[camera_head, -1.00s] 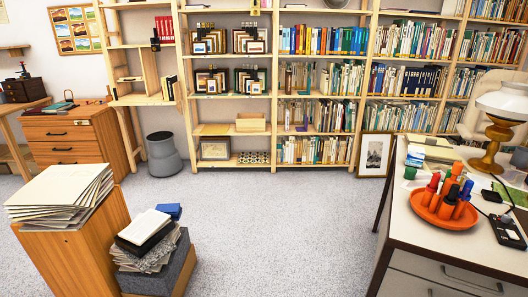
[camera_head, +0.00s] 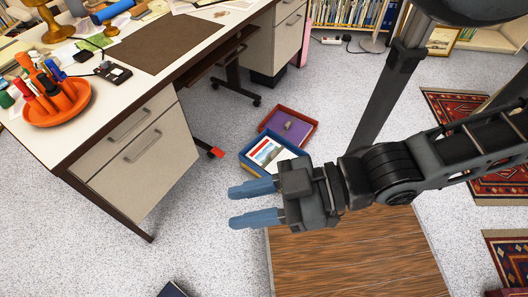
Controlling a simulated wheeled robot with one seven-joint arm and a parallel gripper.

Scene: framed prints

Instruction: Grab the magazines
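A blue tray (camera_head: 246,162) on the floor by the desk holds flat printed matter with a coloured picture (camera_head: 268,152), which looks like a magazine. A red tray (camera_head: 314,123) just behind it holds a purple flat item (camera_head: 288,130) with a small object on top; I cannot tell if it is a magazine. My gripper (camera_head: 236,205) extends from the right, with its two blue fingers apart and nothing between them. It appears just below the blue tray in the picture, and its body hides part of the tray's front edge.
The white desk (camera_head: 190,40) with drawers stands at left, with an orange dish (camera_head: 58,105) of markers on it. A brown wooden surface (camera_head: 350,250) lies beneath my arm. Patterned rugs (camera_head: 500,180) are at right. Grey floor (camera_head: 215,250) is clear in front of the drawers.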

